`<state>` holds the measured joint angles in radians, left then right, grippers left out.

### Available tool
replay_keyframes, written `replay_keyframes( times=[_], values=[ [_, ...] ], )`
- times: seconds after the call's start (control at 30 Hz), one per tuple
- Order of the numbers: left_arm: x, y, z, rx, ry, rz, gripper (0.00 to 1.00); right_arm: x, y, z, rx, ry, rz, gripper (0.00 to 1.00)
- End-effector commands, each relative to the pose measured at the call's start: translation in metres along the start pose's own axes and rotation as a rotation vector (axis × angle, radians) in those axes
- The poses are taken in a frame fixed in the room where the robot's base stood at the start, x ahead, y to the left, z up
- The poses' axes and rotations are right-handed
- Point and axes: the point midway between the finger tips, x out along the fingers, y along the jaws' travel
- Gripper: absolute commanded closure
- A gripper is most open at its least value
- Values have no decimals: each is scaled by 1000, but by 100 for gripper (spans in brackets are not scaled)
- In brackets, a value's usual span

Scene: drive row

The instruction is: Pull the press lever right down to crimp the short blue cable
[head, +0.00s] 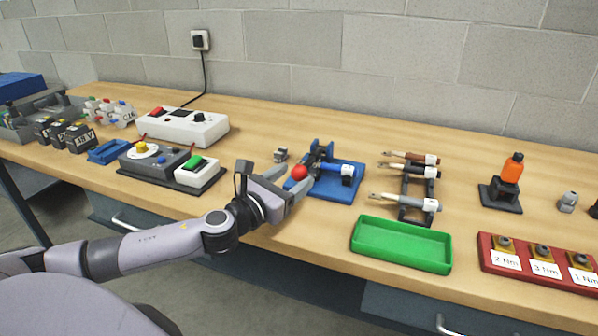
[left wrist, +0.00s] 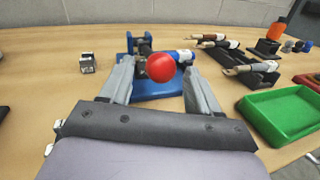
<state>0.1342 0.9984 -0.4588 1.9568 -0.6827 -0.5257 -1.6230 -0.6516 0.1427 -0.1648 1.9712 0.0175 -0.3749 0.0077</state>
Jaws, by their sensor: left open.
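The press (head: 345,187) has a blue base and stands in the middle of the bench; it also shows in the left wrist view (left wrist: 155,92). Its lever ends in a red ball knob (head: 299,172), which points toward me. The short blue cable (head: 347,170) with a white label sits at the press, its far end hidden by the press parts. My left gripper (head: 292,180) is open at the knob. In the left wrist view the red knob (left wrist: 160,67) shows between the two fingers, with gaps on both sides. My right gripper is out of view.
A small grey block (head: 281,156) stands left of the press. A rack (head: 417,212) with several cables and a green tray (head: 402,246) are to the right. A control box with a green button (head: 195,164) stands left of my gripper.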

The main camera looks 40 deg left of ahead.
Motion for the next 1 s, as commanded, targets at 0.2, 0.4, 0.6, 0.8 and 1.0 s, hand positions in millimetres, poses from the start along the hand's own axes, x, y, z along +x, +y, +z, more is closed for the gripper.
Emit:
replay_keyframes(
  times=[0.2,0.4,0.6,0.8,1.0],
  values=[
    [20,0,0,-2,0,0,38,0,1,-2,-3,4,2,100],
    [27,0,0,-1,1,-1,38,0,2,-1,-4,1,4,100],
    [27,-1,0,-1,1,-1,38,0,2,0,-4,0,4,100],
    [27,0,0,-1,1,-1,84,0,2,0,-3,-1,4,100],
    [27,-1,-4,0,2,-1,100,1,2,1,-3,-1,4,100]
  ],
)
